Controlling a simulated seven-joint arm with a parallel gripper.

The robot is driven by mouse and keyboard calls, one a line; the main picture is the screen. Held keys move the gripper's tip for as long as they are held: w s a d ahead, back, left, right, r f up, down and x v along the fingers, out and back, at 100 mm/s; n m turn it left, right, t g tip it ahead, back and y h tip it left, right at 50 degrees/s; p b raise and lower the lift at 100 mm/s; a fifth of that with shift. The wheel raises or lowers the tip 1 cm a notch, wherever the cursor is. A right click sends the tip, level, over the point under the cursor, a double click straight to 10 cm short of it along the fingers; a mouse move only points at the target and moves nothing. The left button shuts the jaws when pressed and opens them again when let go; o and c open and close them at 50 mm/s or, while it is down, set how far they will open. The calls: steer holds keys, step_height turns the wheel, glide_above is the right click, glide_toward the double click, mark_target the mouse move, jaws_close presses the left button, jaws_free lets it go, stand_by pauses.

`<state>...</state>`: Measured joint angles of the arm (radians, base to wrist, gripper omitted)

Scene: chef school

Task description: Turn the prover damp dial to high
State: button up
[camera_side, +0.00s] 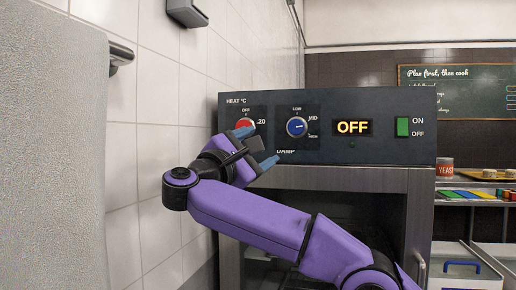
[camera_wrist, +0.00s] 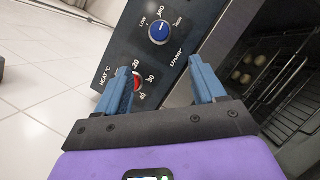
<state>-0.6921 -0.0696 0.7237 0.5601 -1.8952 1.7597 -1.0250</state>
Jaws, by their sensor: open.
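The blue damp dial (camera_side: 297,126) is on the dark prover panel (camera_side: 375,108), with LOW at its top, MID at its upper right and HIGH at its lower right. Its white pointer faces right, seemingly between MID and HIGH; the wrist view also shows this dial (camera_wrist: 158,32). My gripper (camera_side: 256,148) is open and empty, left of and below the damp dial, apart from it. In the wrist view, my gripper (camera_wrist: 150,68) has its fingers spread, with the damp dial beyond the tips. Its left finger partly covers the red heat dial (camera_wrist: 138,83).
The red heat dial (camera_side: 244,123) is close beside my upper finger. The display (camera_side: 352,127) reads OFF, left of a green switch (camera_side: 403,127). The prover's glass door is below the panel, with round dough pieces (camera_wrist: 247,70) inside. A tiled wall (camera_side: 150,130) stands at left.

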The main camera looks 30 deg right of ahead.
steer(key=n+t+y, duration=0.2)
steer(key=n+t, duration=0.3)
steer(key=n, duration=0.8)
glide_toward(295, 129)
steer(key=x, duration=0.8)
steer(key=shift+w+d, duration=0.2)
steer(key=shift+d, duration=0.05)
steer(key=shift+m, duration=0.3)
steer(key=c, duration=1.1)
